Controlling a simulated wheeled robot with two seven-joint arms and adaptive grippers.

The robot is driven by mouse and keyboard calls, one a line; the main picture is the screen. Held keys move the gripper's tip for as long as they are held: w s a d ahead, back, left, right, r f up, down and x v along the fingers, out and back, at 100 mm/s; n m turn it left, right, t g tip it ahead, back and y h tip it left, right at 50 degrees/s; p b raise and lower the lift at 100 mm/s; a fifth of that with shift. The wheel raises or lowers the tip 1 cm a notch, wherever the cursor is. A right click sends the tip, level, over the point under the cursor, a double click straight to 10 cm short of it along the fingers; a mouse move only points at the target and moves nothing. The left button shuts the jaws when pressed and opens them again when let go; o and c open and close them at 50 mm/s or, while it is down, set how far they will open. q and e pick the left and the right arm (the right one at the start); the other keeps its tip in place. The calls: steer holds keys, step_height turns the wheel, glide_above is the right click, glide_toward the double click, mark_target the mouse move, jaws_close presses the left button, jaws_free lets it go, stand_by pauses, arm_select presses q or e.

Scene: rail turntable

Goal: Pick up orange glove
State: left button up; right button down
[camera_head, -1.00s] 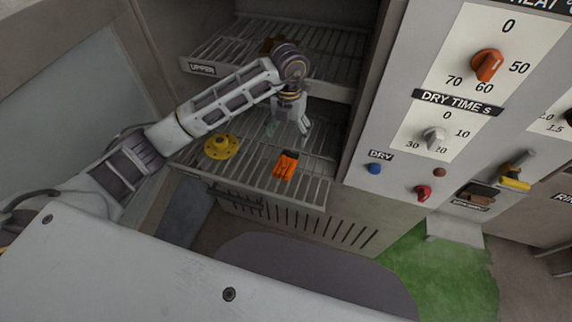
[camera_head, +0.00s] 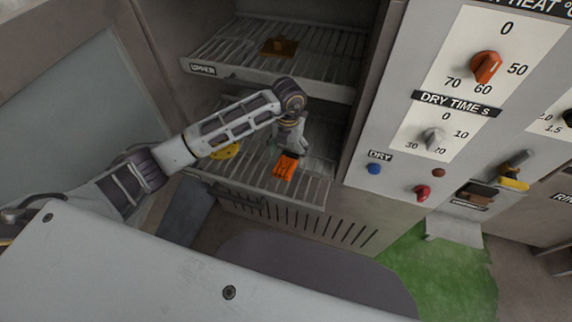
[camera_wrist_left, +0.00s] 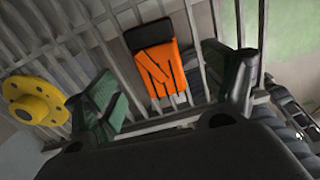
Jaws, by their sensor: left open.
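The orange glove (camera_head: 285,167) with a black cuff lies on the lower wire rack of the cabinet in the head view. In the left wrist view the glove (camera_wrist_left: 156,66) lies flat on the rack bars, ahead of and between my two fingers. My left gripper (camera_head: 289,147) is open just behind and above the glove's cuff in the head view. It also shows in the left wrist view (camera_wrist_left: 170,98), with its fingers spread and nothing between them. I cannot tell whether a finger touches the glove. My right gripper is not in view.
A yellow flanged part (camera_head: 226,151) lies left of the glove, partly hidden by my arm, and also shows in the left wrist view (camera_wrist_left: 34,101). The upper rack (camera_head: 325,47) overhangs behind, holding a brown item (camera_head: 279,46). A control panel (camera_head: 393,140) stands at right.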

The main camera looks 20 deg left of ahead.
mark_target(286, 163)
arm_select(q)
steer(key=shift+s+a+f+p, duration=0.15)
steer(key=shift+f+p, duration=0.05)
steer(key=shift+f, duration=0.5)
steer(key=shift+s+a+f+p, duration=0.1)
steer(key=shift+s+f+p, duration=0.1)
steer(key=shift+f, duration=1.7)
steer(key=c, duration=1.1)
steer(key=shift+w+r, duration=0.1)
steer(key=shift+r, duration=0.05)
step_height(286, 163, up, 10)
steer(key=shift+b, duration=0.4)
